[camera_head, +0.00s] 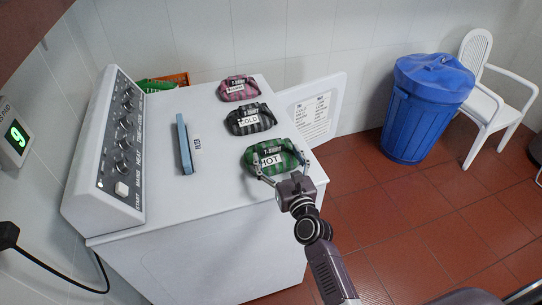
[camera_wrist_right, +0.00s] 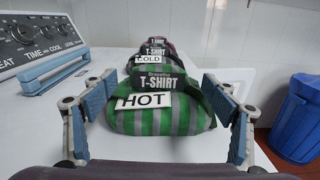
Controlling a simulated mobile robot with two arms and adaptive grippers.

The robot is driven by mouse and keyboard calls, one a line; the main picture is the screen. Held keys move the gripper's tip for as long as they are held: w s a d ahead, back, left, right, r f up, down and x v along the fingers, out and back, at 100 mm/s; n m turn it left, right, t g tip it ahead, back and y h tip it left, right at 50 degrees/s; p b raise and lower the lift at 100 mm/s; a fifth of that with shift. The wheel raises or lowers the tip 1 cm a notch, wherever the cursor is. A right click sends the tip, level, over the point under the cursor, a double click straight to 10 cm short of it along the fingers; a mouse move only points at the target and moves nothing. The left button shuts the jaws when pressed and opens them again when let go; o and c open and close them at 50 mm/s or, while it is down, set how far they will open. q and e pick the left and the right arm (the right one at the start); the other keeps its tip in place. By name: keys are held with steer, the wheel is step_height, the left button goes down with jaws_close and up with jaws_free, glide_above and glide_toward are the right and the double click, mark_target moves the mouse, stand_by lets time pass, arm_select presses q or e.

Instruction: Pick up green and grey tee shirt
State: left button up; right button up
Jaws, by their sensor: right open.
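The green and grey striped tee shirt (camera_head: 276,155) lies folded on top of the white washing machine near its right front corner, with a T-SHIRT label and a HOT tag. It fills the middle of the right wrist view (camera_wrist_right: 160,118). My right gripper (camera_head: 282,175) is open, with one finger on either side of the shirt's near part. In the right wrist view my right gripper (camera_wrist_right: 160,135) shows gaps between its blue-padded fingers and the shirt. My left gripper is not in view.
A dark grey COLD shirt (camera_head: 251,120) and a pink striped shirt (camera_head: 238,89) lie behind on the machine (camera_head: 180,225). A blue filter handle (camera_head: 185,147) is at left. A blue bin (camera_head: 412,120) and white chair (camera_head: 480,115) stand right.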

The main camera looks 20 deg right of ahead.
mark_target(273, 150)
steer(key=shift+w+f+b, duration=0.25)
steer(key=shift+w+b, duration=0.2)
steer(key=shift+w, duration=0.1)
steer(key=w+b, duration=0.1)
steer(key=w+f, duration=0.1)
steer(key=w, duration=0.1)
steer(key=shift+w+b, duration=0.25)
steer(key=shift+b, duration=0.1)
steer(key=shift+w+a, duration=0.1)
steer(key=shift+w, duration=0.4)
steer(key=shift+s+r, duration=0.1)
steer(key=shift+c, duration=1)
steer(key=c, duration=1.3)
